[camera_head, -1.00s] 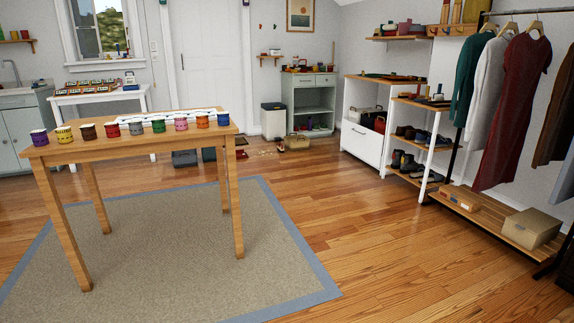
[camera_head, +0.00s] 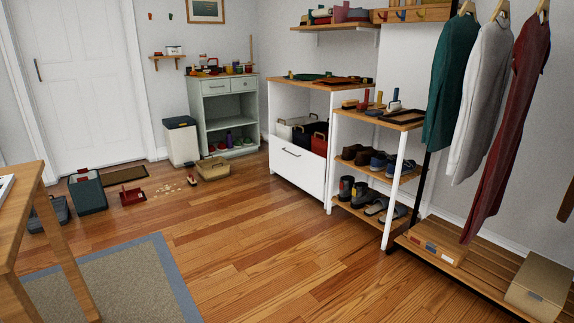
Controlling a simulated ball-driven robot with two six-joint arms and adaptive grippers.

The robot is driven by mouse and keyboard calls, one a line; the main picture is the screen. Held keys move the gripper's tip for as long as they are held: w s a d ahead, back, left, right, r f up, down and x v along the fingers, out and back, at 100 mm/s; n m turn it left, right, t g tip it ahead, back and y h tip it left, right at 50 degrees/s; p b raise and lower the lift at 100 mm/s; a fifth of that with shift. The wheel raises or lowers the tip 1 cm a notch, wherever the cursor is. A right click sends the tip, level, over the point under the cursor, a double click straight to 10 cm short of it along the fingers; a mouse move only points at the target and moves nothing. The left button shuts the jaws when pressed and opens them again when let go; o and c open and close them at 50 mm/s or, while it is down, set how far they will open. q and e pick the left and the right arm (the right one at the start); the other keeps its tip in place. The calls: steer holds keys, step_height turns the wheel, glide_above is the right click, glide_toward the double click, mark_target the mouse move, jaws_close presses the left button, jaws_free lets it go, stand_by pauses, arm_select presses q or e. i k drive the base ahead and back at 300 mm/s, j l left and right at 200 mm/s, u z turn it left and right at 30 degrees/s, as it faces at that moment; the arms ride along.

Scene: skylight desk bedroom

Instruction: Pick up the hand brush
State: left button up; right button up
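I cannot make out the hand brush for certain. A red dustpan-like thing (camera_head: 132,196) lies on the wood floor at the left, with pale crumbs (camera_head: 168,188) scattered beside it. A small upright object (camera_head: 192,180) stands at the right end of the crumbs, too small to tell. Several small brush-like things, one of them dark and low (camera_head: 349,104), stand on top of the shoe rack (camera_head: 408,118). Neither of my grippers is in view.
A wooden table (camera_head: 22,200) stands at the near left on a bordered rug (camera_head: 115,285). Dark bins (camera_head: 88,192) and a tan basket (camera_head: 213,168) are on the floor. A clothes rack's slatted base (camera_head: 478,258) fills the right. The middle floor is clear.

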mark_target(193, 182)
steer(key=i+j+u, duration=0.1)
steer(key=i+u, duration=0.15)
steer(key=i, duration=0.25)
steer(key=i+u, duration=0.2)
steer(key=i, duration=0.35)
steer(key=i+l+u, duration=0.25)
steer(key=i, duration=0.25)
steer(key=i+l+u, duration=0.2)
steer(key=i, duration=0.3)
steer(key=i+l+u, duration=0.25)
steer(key=i, duration=0.25)
steer(key=i+u, duration=0.2)
steer(key=i, duration=2.4)
steer(key=i+z, duration=0.15)
steer(key=i, duration=0.3)
steer(key=i+j+z, duration=0.2)
steer(key=i, duration=0.25)
steer(key=i+z, duration=0.15)
steer(key=i, duration=0.25)
steer(key=i+j+z, duration=0.15)
steer(key=i, duration=0.3)
